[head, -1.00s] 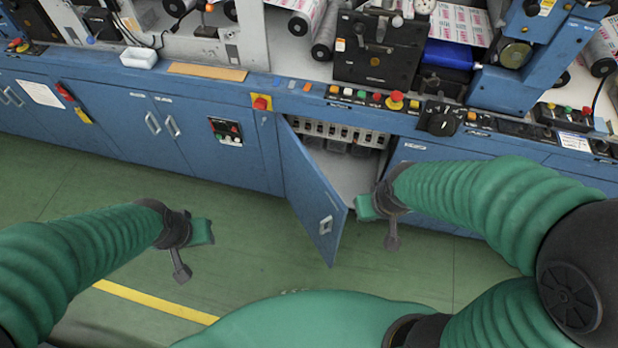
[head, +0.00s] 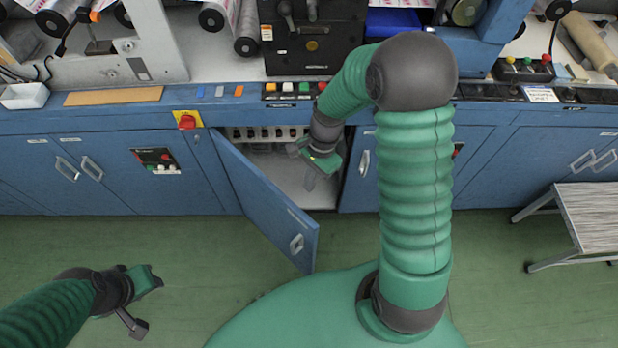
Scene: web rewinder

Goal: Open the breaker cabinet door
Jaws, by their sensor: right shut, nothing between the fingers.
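The breaker cabinet door (head: 265,205) is blue and stands partly open, swung out toward me with its hinge on the left. Its silver handle (head: 297,243) is near the free edge. Inside the cabinet (head: 300,185) a row of breakers (head: 268,133) shows at the top. My right gripper (head: 326,163) is shut and empty in front of the cabinet opening, right of the door's free edge and apart from the handle.
Closed blue cabinet doors (head: 110,170) flank the opening. A red knob on a yellow plate (head: 187,120) sits above the hinge side. A grey step (head: 590,220) stands on the floor at the right. The green floor (head: 215,250) left of the open door is clear.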

